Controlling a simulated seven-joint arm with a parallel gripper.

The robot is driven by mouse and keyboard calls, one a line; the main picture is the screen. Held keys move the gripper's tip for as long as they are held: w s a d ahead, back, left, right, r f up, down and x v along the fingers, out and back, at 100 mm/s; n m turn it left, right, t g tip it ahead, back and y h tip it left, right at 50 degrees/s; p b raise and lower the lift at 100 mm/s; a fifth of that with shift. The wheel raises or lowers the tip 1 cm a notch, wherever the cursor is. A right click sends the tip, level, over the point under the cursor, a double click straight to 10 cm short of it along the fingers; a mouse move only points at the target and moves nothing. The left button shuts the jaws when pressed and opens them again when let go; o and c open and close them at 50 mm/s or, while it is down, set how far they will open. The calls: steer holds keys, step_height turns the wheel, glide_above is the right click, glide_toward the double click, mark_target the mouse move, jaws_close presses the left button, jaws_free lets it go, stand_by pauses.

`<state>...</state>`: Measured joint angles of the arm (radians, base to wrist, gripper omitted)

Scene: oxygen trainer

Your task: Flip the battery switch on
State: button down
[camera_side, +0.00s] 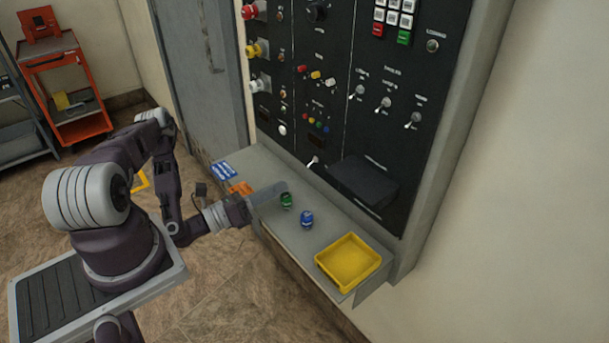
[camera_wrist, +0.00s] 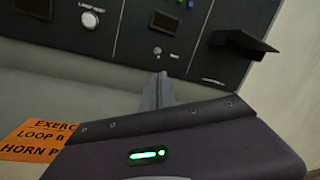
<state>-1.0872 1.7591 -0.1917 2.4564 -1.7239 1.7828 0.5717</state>
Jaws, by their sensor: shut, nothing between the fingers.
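A dark control panel (camera_side: 330,130) rises behind a grey ledge. Three toggle switches with pale levers, left (camera_side: 358,92), middle (camera_side: 385,103) and right (camera_side: 413,120), sit on its right section. Another pale toggle lever (camera_side: 313,162) is low on the panel near the ledge; a small switch (camera_wrist: 157,50) also shows ahead of the fingers in the wrist view. Labels are too small to tell which is the battery switch. My gripper (camera_side: 284,187) is shut and empty, over the ledge beside a green can. In the wrist view my gripper (camera_wrist: 163,76) points at the lower panel, apart from it.
The ledge (camera_side: 325,220) holds the green can (camera_side: 286,201), a blue can (camera_side: 307,219), a yellow tray (camera_side: 347,262), an orange label (camera_side: 240,188) and a blue card (camera_side: 223,170). A dark box-like shelf (camera_side: 362,183) juts from the panel. An orange cart (camera_side: 65,85) stands far left.

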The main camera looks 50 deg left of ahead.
steer(key=x, duration=0.8)
steer(key=shift+s+r, duration=0.35)
steer(key=shift+r, duration=0.1)
stand_by(0.4)
steer(key=shift+s+r, duration=0.1)
steer(key=shift+r, duration=0.15)
steer(key=v, duration=0.7)
